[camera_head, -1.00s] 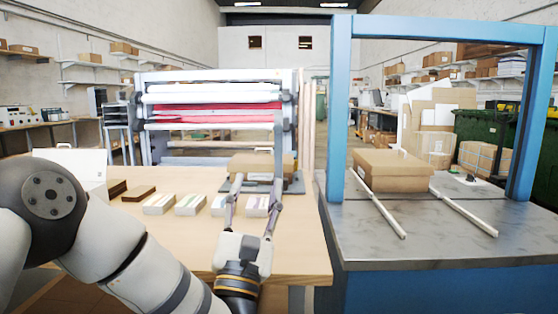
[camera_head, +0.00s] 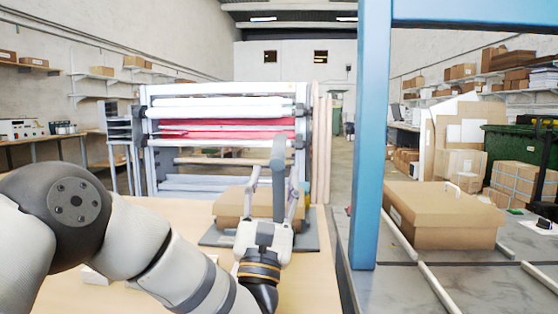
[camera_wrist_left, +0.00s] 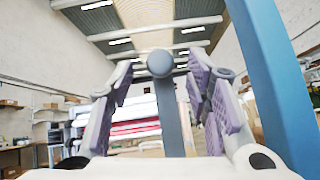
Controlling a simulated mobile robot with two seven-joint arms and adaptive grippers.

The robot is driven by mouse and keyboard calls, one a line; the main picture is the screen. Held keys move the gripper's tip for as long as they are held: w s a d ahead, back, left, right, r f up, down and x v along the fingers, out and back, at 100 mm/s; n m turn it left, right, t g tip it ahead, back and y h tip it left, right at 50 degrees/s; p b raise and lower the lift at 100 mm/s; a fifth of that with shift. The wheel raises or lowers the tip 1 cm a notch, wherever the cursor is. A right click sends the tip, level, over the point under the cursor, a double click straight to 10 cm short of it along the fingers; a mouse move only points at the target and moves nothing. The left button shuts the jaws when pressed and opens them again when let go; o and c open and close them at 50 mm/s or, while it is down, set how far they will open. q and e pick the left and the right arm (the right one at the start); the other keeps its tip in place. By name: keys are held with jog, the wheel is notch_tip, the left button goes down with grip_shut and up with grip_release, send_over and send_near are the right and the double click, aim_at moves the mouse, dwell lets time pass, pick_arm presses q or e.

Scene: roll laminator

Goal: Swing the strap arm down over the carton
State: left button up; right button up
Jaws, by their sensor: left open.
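The strap arm (camera_head: 279,158) is a grey bar with a rounded top, standing upright in the head view at the right part of a brown carton (camera_head: 229,206). The carton lies on a dark grey base plate (camera_head: 216,238) on the wooden table. My left gripper (camera_head: 273,172) is open, its fingers on either side of the bar. In the left wrist view the bar's round end (camera_wrist_left: 160,64) shows between the two purple-padded fingers, with gaps visible on both sides. Contact is not visible. The gripper hides the bar's lower end. My right gripper is not in view.
A blue frame post (camera_head: 369,140) stands close on the right, beside a grey worktop with white rails (camera_head: 438,288) and a larger carton (camera_head: 452,222). The roll laminator (camera_head: 225,110) stands behind the table (camera_head: 315,280).

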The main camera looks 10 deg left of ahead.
aim_at(276, 167)
pick_arm(q)
jog(key=x, duration=0.4)
jog(key=shift+r, duration=0.1)
jog(key=shift+w, duration=0.1)
grip_shut()
jog(key=shift+w+r+y, duration=0.3)
jog(key=w, duration=0.1)
jog(key=w+r+g, duration=0.1)
jog(key=w, duration=0.1)
jog(key=w+r+g, duration=0.1)
jog(key=w, duration=0.1)
jog(key=shift+a+r+n, duration=0.1)
jog(key=shift+r+n, duration=0.15)
jog(key=shift+n, duration=0.05)
jog(key=w+r+g+b, duration=0.1)
jog(key=w+g, duration=0.3)
jog(key=w, duration=0.5)
jog(key=shift+w+r+g+y, duration=0.2)
jog(key=shift+r+g+y, duration=0.2)
jog(key=shift+r, duration=0.05)
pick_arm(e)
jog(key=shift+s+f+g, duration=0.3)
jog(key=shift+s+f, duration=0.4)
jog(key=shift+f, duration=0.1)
